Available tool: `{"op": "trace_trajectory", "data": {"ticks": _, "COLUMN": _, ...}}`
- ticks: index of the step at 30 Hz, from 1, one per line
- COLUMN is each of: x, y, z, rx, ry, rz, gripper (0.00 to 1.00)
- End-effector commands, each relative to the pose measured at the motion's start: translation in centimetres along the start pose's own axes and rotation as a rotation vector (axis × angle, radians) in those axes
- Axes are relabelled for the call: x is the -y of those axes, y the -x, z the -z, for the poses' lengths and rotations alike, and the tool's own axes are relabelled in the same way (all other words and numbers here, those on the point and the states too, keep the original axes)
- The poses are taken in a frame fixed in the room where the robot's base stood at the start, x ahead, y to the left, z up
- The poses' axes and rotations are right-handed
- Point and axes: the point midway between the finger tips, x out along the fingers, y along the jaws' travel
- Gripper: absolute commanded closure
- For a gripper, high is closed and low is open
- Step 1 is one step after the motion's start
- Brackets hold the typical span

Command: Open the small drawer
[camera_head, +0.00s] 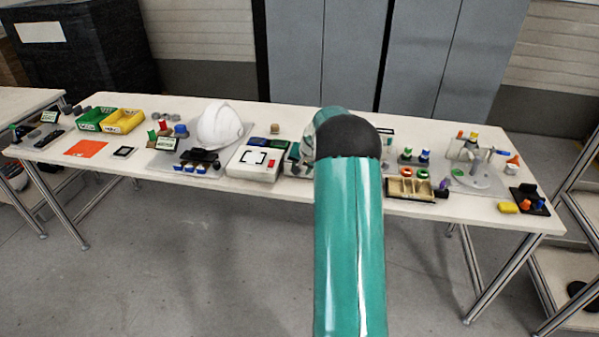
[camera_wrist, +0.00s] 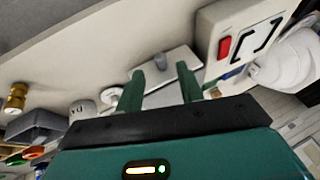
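In the wrist view, my gripper (camera_wrist: 161,84) has its two green fingers well apart, with nothing held between them. Beyond the fingertips is a pale flat-faced unit (camera_wrist: 160,88), which looks like the small drawer. I cannot tell how far any drawer is open. Only a dark green-edged part (camera_head: 293,160) shows left of the arm.
A white device (camera_head: 250,163) with a red button stands close beside the unit; it also shows in the wrist view (camera_wrist: 240,25). A white helmet shell (camera_head: 221,125) is farther left. A tan compartment tray (camera_head: 410,190) and a grey stand (camera_head: 478,180) are on the right.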

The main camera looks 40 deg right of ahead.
Motion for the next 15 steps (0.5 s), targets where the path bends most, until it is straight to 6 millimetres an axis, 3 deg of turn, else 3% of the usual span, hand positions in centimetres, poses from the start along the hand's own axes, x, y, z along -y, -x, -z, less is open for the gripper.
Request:
{"op": "trace_trajectory", "data": {"ticks": 6, "x": 0.0, "y": -3.0, "z": -0.1, "rx": 0.002, "ry": 0.000, "rz": 0.000, "gripper": 0.63}}
{"op": "trace_trajectory", "data": {"ticks": 15, "x": 0.0, "y": -3.5, "z": 0.0, "rx": 0.000, "ry": 0.001, "rz": 0.000, "gripper": 0.63}}
